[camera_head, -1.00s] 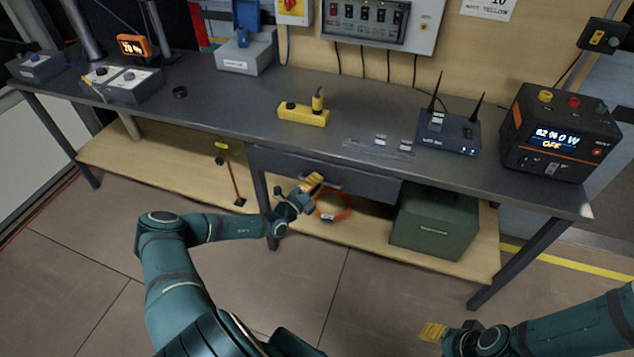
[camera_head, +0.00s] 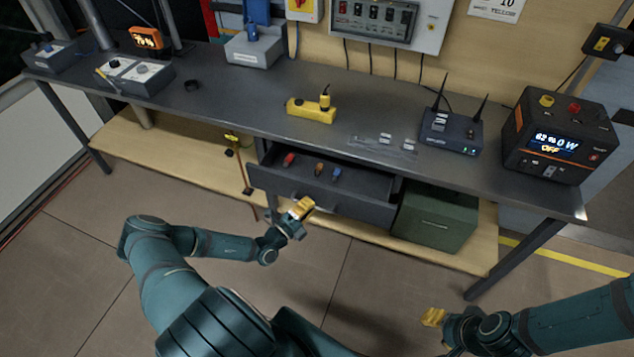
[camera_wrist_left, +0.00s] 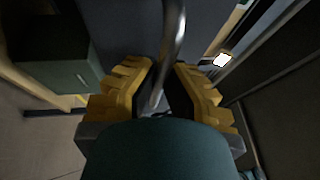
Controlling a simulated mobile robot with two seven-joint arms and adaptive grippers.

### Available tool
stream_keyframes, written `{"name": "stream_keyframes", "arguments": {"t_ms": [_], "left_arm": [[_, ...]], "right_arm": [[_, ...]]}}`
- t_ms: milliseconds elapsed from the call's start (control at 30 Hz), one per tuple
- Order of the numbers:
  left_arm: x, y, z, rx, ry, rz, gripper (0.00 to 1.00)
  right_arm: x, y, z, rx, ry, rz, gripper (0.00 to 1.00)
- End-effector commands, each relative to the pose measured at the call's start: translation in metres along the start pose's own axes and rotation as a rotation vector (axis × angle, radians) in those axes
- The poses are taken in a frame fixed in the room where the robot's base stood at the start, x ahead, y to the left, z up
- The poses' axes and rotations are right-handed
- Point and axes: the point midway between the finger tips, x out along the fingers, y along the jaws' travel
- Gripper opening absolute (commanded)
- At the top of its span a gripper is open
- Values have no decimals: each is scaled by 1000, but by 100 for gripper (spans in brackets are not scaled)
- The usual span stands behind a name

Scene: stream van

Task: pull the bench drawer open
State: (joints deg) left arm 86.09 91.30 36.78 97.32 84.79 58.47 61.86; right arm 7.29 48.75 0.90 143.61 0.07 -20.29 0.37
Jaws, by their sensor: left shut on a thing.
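The bench drawer (camera_head: 350,202) under the dark workbench (camera_head: 240,108) stands pulled out, its inside showing from above. Several small items with red, orange and blue parts lie in it. My left gripper (camera_head: 303,207) is at the drawer's front, its yellow fingers at the handle. In the left wrist view the metal bar handle (camera_wrist_left: 173,50) runs between the yellow fingers of my left gripper (camera_wrist_left: 160,95), which is shut on it. My right gripper (camera_head: 433,317) is low at the right, away from the bench; its finger gap is not clear.
A green box (camera_head: 437,215) stands on the lower shelf (camera_head: 170,150), right of the drawer. A yellow tool (camera_head: 311,110), a router (camera_head: 450,130) and a power station (camera_head: 558,135) stand on the bench top. The floor before the drawer is clear.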

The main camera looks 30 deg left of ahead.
Motion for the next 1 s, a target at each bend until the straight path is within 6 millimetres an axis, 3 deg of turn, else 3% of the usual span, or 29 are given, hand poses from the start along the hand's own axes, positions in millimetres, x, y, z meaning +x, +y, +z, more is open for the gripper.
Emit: {"name": "stream_keyframes", "arguments": {"t_ms": [200,500,1000], "left_arm": [[-49,-13,-22,-5,2,-2,0],[-93,-21,-40,-2,3,-5,0],[-107,-23,-47,-3,4,-5,0]], "right_arm": [[-17,-6,-7,5,15,2,47],[-24,-9,-11,8,24,3,47],[-25,-9,-12,8,27,3,47]]}}
